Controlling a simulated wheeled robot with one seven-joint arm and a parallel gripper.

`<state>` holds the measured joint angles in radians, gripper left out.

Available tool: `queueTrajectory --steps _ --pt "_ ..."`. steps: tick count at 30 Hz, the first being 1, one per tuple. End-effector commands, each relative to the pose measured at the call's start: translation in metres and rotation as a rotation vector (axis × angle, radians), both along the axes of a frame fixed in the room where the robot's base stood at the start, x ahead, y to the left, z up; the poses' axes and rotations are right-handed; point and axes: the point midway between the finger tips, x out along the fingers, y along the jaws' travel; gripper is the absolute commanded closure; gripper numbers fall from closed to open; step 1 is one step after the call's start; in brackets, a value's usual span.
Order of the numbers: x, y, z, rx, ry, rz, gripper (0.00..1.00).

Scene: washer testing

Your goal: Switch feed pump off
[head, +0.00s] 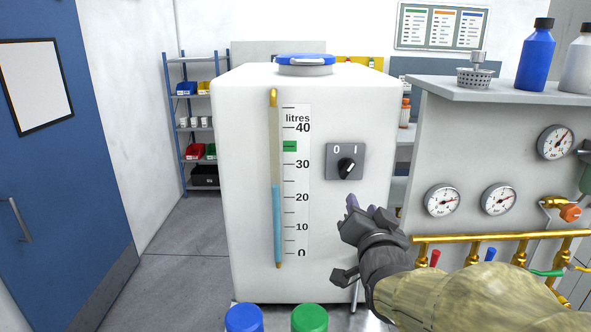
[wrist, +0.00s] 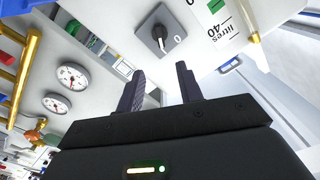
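The white tank (head: 235,200) stands in the middle of the head view. Its rotary switch (head: 347,167) is a black knob on a grey plate marked 0 at left and I at right. The knob's white mark points up and right, toward the I. The switch also shows rotated at the top of the wrist view (wrist: 157,36). My gripper (head: 362,205) is just below the switch, apart from it. In the wrist view its two dark fingers (wrist: 160,75) stand apart with nothing between them. Which side its fingers face is partly hidden by my wrist in the head view.
The level tube (head: 276,215) shows blue liquid a little above 20 litres; a green mark sits near 35. At right a grey panel carries gauges (head: 442,200), brass pipes (head: 480,238) and bottles on top. Blue (head: 244,318) and green (head: 309,318) caps stand low in front.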

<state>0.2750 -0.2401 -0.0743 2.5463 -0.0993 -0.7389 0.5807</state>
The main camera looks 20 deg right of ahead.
Motion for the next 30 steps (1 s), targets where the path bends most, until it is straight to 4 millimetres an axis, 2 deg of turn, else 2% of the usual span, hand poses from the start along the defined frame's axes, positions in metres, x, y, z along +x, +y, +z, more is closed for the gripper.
queueTrajectory --steps 5,11,30 --pt "0.009 -0.002 0.001 0.000 0.003 0.001 0.64" --pt "0.029 -0.008 0.001 0.000 0.005 0.000 0.64" --pt "0.108 -0.031 0.002 0.000 0.004 0.000 0.64"
